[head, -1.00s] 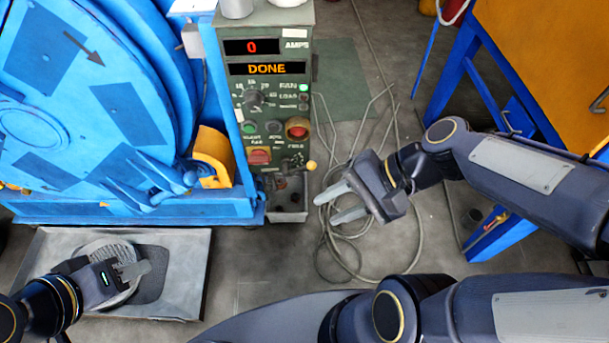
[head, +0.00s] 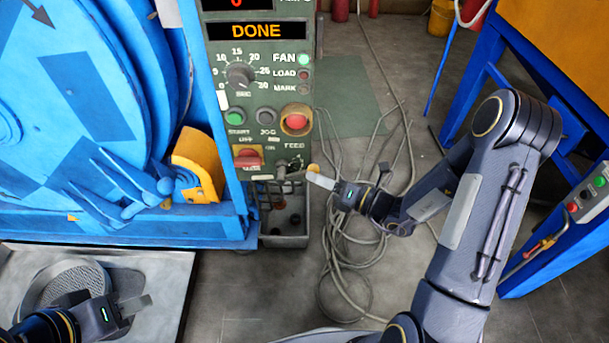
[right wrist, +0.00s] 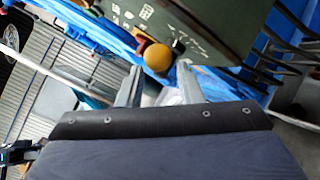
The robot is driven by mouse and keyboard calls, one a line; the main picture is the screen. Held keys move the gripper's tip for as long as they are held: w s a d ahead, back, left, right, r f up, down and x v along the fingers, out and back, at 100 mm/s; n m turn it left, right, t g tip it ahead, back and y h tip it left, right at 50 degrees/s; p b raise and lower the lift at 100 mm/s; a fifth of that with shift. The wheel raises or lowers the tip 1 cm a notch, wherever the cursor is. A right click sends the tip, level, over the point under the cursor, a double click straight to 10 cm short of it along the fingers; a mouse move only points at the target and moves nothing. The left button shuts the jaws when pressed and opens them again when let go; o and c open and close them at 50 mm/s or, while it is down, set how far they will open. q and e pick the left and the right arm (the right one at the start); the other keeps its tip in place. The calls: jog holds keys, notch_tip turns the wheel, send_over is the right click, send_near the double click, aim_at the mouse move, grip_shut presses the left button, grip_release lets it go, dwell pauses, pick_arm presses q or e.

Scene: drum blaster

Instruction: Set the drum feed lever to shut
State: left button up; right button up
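The drum feed lever (head: 290,174) sticks out at the lower right of the green control panel (head: 257,110), beside the FEED label. Its round yellow-orange knob (head: 313,169) points right; it also shows in the right wrist view (right wrist: 158,58). My right gripper (right wrist: 160,72) is open, its two fingers on either side of the knob in that view. I cannot tell whether either finger touches it. In the head view one pale fingertip lies just below the knob. My left gripper (head: 135,306) is over the tray at lower left; its finger opening is unclear.
The blue drum machine (head: 100,230) stands left of the panel. A grey tray (head: 165,265) lies at lower left. Loose cables (head: 345,265) lie on the floor. A blue frame with an orange panel (head: 565,40) stands at right. The display reads DONE.

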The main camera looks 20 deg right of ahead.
aim_at(304, 171)
jog(key=shift+b+x, duration=0.35)
jog(key=shift+x, duration=1.95)
jog(key=shift+c, duration=0.4)
grip_shut()
